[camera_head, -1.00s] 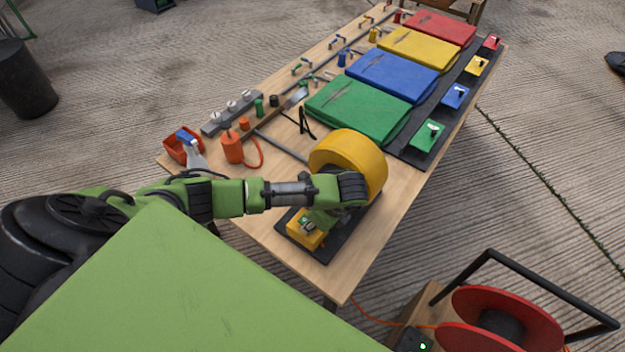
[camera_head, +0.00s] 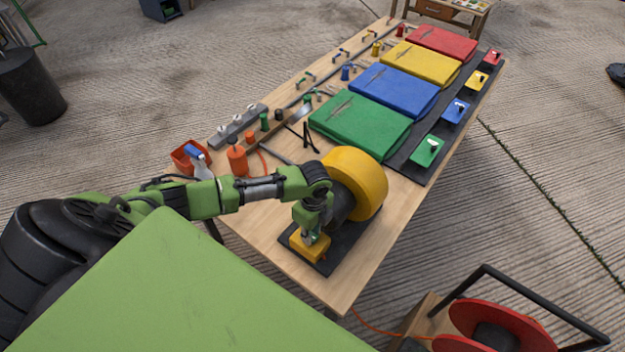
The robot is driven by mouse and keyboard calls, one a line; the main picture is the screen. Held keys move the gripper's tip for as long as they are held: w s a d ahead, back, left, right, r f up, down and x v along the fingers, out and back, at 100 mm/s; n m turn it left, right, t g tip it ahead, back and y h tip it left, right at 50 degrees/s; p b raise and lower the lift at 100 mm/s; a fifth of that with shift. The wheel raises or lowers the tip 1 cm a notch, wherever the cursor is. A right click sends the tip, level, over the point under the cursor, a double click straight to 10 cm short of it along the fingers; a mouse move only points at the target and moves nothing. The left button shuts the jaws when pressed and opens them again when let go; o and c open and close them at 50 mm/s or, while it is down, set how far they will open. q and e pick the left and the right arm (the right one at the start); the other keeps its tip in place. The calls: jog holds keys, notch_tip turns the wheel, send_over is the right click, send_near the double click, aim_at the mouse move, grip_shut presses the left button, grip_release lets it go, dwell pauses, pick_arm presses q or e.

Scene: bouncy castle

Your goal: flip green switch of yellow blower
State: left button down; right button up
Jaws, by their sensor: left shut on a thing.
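The yellow blower (camera_head: 365,183) stands near the front end of the wooden table, a round yellow drum on a dark base plate (camera_head: 340,251). A small yellow switch box (camera_head: 312,251) sits at the front corner of that plate. My left gripper (camera_head: 311,238) points down onto the top of this box, with its jaws shut on the green switch there. The fingers largely hide the switch, so I cannot tell which way it is tipped. My right gripper is not in view.
Folded green (camera_head: 360,125), blue, yellow and red pieces lie farther back on the table (camera_head: 395,212). An orange bottle (camera_head: 237,160) and an orange bin (camera_head: 182,158) stand at left. A red cable reel (camera_head: 465,318) is on the floor side at lower right.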

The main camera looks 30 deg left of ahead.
aim_at(313, 237)
pick_arm(q)
jog(key=c, duration=2.1)
grip_release()
jog(key=r, duration=1.2)
jog(key=shift+d, duration=0.2)
